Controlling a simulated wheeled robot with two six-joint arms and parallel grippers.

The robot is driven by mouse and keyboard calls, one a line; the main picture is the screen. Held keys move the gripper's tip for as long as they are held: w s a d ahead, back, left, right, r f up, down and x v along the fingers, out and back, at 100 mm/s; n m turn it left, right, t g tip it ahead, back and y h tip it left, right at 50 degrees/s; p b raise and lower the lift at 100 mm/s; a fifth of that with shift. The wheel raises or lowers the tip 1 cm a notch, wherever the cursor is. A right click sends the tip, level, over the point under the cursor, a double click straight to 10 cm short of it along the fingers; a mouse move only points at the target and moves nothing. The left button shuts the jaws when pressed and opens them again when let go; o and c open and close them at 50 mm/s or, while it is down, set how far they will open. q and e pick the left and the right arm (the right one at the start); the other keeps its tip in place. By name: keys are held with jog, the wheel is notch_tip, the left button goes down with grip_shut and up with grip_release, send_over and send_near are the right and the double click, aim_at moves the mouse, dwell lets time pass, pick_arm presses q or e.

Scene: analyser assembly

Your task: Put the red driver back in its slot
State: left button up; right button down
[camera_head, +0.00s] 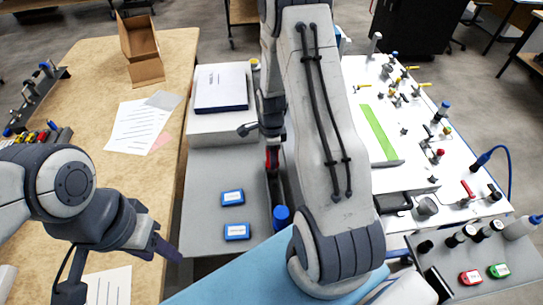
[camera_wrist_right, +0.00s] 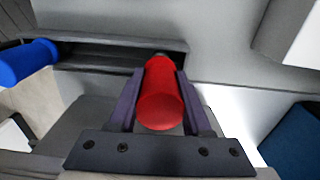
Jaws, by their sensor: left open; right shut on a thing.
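The red driver (camera_wrist_right: 163,95) is held by its handle between the two fingers of my right gripper (camera_wrist_right: 165,88). Its far end points at the dark recess of a grey holder (camera_wrist_right: 105,48); I cannot tell whether the tip is inside it. In the head view a bit of the red driver (camera_head: 272,157) shows below my right gripper (camera_head: 270,135), partly hidden by my arm. A blue driver (camera_wrist_right: 26,62) stands at the holder's other end and shows in the head view (camera_head: 282,214). My left gripper (camera_head: 167,248) is open and empty at the wooden table's edge.
Two blue-labelled boxes (camera_head: 232,197) lie on the grey surface (camera_head: 200,165) left of the holder. The white bench (camera_head: 365,75) at right carries many small parts. The wooden table (camera_head: 90,80) holds papers and an open carton (camera_head: 140,45).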

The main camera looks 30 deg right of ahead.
jog(key=shift+f+b, duration=1.3)
jog(key=shift+f, duration=0.55)
jog(key=shift+f, duration=0.15)
jog(key=shift+c, duration=2.2)
grip_release()
jog(key=o, duration=0.4)
jog(key=shift+o, duration=0.2)
notch_tip(320, 180, up, 10)
jog(key=shift+r+b, duration=0.25)
jog(key=shift+b, duration=0.55)
